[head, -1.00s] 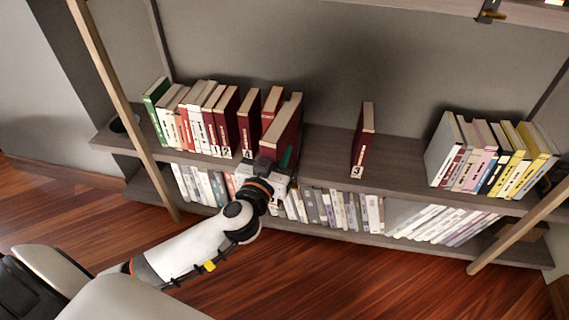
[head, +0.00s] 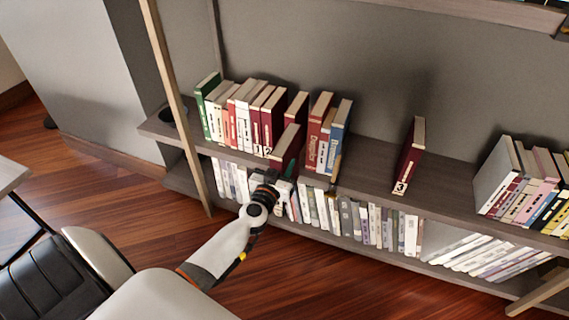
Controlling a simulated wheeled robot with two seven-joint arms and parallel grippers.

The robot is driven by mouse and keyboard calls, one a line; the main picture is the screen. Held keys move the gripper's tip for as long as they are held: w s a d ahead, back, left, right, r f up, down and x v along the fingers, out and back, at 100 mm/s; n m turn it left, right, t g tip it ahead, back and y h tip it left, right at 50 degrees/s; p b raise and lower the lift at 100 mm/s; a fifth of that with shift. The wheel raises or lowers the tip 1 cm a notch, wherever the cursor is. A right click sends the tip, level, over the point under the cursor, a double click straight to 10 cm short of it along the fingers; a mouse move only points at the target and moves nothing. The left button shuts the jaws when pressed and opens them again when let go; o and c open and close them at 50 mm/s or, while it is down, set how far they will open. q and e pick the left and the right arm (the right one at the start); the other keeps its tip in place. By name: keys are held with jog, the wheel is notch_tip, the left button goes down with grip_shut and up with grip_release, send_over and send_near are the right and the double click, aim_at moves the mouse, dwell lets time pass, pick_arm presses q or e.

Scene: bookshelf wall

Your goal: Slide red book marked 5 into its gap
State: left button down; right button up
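My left gripper (head: 279,181) is shut on a dark red book (head: 287,147) with a pale top, held upright at the shelf's front edge. Its spine mark is hidden, so I cannot read a 5. Behind it stands another dark red book (head: 297,106), its label hidden. Left of these are the red books marked 1 (head: 255,124) and 2 (head: 271,118). A narrow gap separates the red book behind from a red book (head: 315,135) to its right. The red book marked 3 (head: 410,157) stands alone, farther right. My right gripper is not in view.
Bare shelf board (head: 372,170) lies on either side of book 3. A wooden post (head: 172,90) stands at left. Grey, pink and yellow books (head: 520,180) fill the right. Lower-shelf books (head: 345,218) sit below.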

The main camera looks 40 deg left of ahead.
pick_arm(q)
jog(key=shift+r, duration=0.2)
jog(key=shift+w+a+f+b, duration=0.2)
jog(key=shift+w+f, duration=0.1)
jog(key=shift+w, duration=0.5)
jog(key=shift+w+a+f+b, duration=0.1)
jog(key=shift+w+a+f, duration=0.2)
jog(key=shift+w, duration=0.45)
jog(key=shift+w+a+f+b, duration=0.15)
jog(key=shift+w+f, duration=0.2)
jog(key=shift+w, duration=0.45)
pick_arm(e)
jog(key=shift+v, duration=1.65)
pick_arm(q)
jog(key=shift+d+r, duration=0.1)
jog(key=shift+r, duration=0.05)
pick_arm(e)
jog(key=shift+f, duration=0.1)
